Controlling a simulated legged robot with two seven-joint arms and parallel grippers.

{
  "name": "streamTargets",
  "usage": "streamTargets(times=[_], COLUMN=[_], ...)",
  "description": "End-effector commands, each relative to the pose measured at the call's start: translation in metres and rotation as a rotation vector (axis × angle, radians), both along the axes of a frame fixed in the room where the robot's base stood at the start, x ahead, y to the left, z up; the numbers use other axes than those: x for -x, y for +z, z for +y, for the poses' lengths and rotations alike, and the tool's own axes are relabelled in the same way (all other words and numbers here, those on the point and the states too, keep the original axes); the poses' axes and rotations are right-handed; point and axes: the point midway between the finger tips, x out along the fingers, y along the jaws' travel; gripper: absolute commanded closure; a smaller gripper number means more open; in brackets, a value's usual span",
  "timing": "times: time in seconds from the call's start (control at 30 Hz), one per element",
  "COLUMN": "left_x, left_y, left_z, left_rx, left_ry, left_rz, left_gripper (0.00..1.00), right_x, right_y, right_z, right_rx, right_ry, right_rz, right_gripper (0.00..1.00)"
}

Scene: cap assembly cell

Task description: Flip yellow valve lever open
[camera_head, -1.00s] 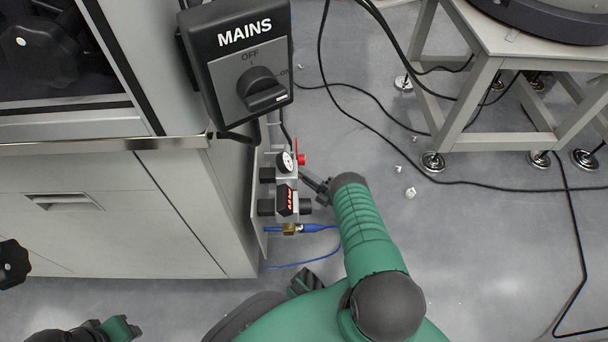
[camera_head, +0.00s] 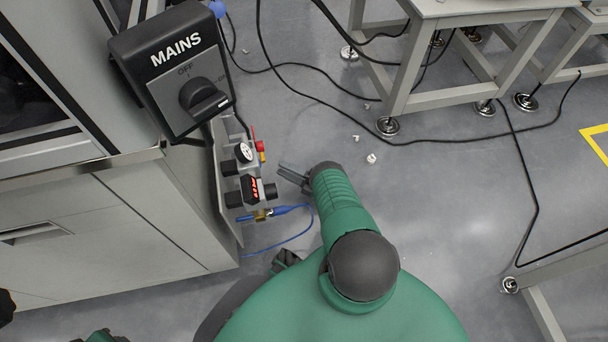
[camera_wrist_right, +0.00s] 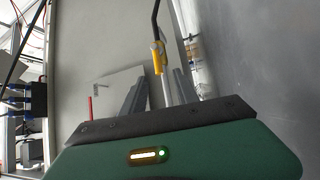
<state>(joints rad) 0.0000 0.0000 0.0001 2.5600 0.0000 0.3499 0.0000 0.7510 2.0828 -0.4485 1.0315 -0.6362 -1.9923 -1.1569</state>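The valve assembly (camera_head: 247,177) sits on a panel at the cabinet's side, with a round white gauge and a red-lit display. A small yellow part (camera_head: 261,146), seemingly the valve lever, shows below a red piece at its upper right. My right gripper (camera_head: 292,172) is just right of the assembly, apparently apart from it. In the right wrist view its two grey fingers (camera_wrist_right: 157,92) are spread. A yellow part (camera_wrist_right: 158,57) shows beyond the gap between them; I cannot tell whether they touch it. My left gripper is not clearly in view.
A black MAINS switch box (camera_head: 175,70) hangs above the assembly, beside the grey cabinet (camera_head: 90,235). A blue hose (camera_head: 290,240) loops from the lower fitting. Black cables (camera_head: 310,115) cross the floor toward a metal stand (camera_head: 440,60). Floor right of my arm is mostly clear.

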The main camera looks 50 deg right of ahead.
Motion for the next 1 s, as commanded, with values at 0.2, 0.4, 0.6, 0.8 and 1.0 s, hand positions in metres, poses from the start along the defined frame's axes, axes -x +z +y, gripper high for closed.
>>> streamTargets(times=[0.2,0.4,0.6,0.8,1.0], left_x=[0.0,0.0,0.0,0.0,0.0], left_y=[0.025,0.027,0.027,0.026,0.027], left_z=[0.0,0.0,0.0,0.0,0.0], left_rx=[0.0,0.0,0.0,0.0,0.0], left_ry=[0.0,0.0,0.0,0.0,0.0], left_rz=[0.0,0.0,0.0,0.0,0.0], left_gripper=[0.64,0.64,0.64,0.64,0.64], right_x=[0.06,0.087,0.091,0.09,0.09], right_y=[-0.007,-0.015,-0.017,-0.017,-0.017], right_z=[-0.012,-0.017,-0.018,-0.018,-0.018], right_rx=[-0.001,0.0,0.0,0.0,0.0], right_ry=[-0.005,0.0,0.002,0.001,0.001], right_rz=[0.001,0.002,0.002,0.002,0.002], right_gripper=[0.64,0.64,0.64,0.64,0.64])
